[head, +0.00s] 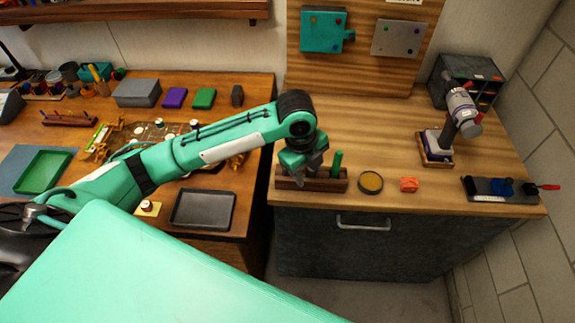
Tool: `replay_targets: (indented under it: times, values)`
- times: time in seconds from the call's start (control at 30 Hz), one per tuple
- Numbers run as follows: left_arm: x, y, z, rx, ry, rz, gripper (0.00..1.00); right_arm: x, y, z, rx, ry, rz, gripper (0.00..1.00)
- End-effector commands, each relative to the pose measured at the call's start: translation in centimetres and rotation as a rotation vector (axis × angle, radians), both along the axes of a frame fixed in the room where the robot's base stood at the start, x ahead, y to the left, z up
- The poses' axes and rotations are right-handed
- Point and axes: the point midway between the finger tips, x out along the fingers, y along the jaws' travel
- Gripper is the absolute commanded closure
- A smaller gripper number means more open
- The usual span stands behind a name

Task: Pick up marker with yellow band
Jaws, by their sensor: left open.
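My left gripper (302,178) hangs pointing down over the left part of a dark wooden holder (325,185) near the front edge of the right bench. It is open. Its fingers cover part of the holder, and I cannot tell whether anything stands between them. A green marker (337,161) stands upright in the holder, just right of the gripper. I cannot make out a yellow band on it. No marker with a clear yellow band shows; one may be hidden behind the gripper. My right gripper is not in view.
Right of the holder are a round tin (370,182) and an orange block (409,184). A cordless drill (457,117) stands farther back, and a dark tray with tools (490,190) lies at right. Bare bench top (375,130) lies behind the tin.

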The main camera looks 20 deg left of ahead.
Motion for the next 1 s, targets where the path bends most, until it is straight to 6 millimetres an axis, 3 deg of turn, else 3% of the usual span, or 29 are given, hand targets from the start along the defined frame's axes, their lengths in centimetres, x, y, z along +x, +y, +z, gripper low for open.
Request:
replay_targets:
  times: [0.3,0.53,0.67,1.0]
  values:
    - [4.1,5.6,5.0,0.129,0.038,-0.192,0.57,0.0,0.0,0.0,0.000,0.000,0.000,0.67]
    - [5.1,7.6,6.8,0.157,0.063,-0.248,0.57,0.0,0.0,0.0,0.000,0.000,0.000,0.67]
    - [5.0,7.7,5.8,0.160,0.070,-0.253,0.57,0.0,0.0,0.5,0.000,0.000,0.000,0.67]
    - [5.0,7.7,-0.4,0.159,0.067,-0.251,0.57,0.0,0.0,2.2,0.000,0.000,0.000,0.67]
